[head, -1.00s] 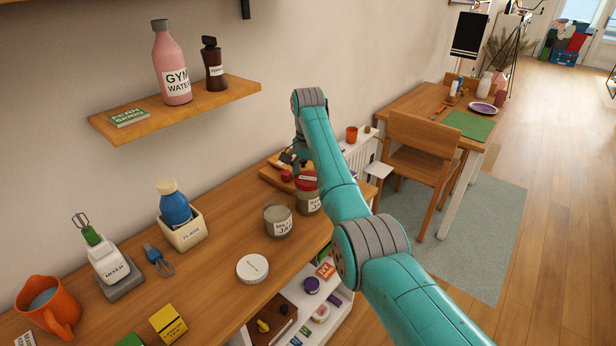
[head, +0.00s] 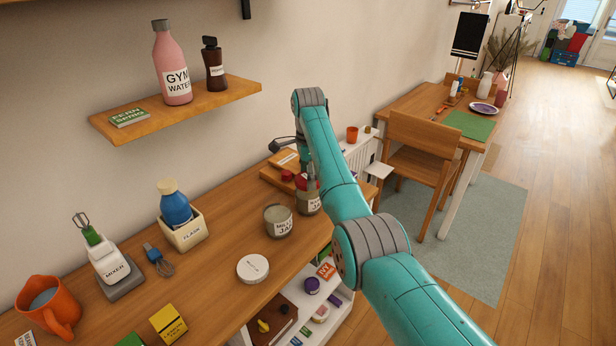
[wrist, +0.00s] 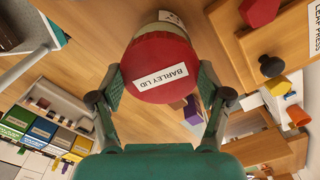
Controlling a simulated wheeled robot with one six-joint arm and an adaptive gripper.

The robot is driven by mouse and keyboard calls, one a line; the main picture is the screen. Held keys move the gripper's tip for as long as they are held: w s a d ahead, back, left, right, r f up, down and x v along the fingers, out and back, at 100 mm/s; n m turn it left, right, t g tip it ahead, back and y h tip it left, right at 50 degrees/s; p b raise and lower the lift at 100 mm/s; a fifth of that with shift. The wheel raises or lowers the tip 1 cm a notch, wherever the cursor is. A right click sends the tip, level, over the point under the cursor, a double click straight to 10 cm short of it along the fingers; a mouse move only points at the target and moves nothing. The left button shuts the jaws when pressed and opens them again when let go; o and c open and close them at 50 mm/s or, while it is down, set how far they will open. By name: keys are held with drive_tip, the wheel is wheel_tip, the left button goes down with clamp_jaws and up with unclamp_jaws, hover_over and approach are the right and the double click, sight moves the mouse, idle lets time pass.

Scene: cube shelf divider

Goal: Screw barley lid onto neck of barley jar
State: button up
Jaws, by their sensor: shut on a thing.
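The red barley lid (wrist: 160,72) fills the middle of the wrist view, with its "BARLEY LID" label facing my camera. My gripper (wrist: 160,86) is shut on it, one finger on each side. In the head view the lid (head: 306,183) sits over the mouth of the barley jar (head: 309,204), which stands upright on the wooden counter. In the wrist view the jar (wrist: 160,27) shows just beyond the lid, in line with it. The neck is hidden, so I cannot tell how far the lid is threaded. My arm partly covers the jar in the head view.
An open millet jar (head: 278,221) stands close left of the barley jar. A white lid (head: 253,268) lies flat in front. The wooden leaf press (wrist: 285,50), with its dark knob, is close beside my gripper. The counter between flask holder (head: 184,232) and millet jar is clear.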

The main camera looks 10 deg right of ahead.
drive_tip(key=shift+r+m, duration=0.1)
drive_tip(key=shift+m, duration=0.8)
drive_tip(key=o, duration=1.2)
drive_tip(key=shift+o, duration=0.2)
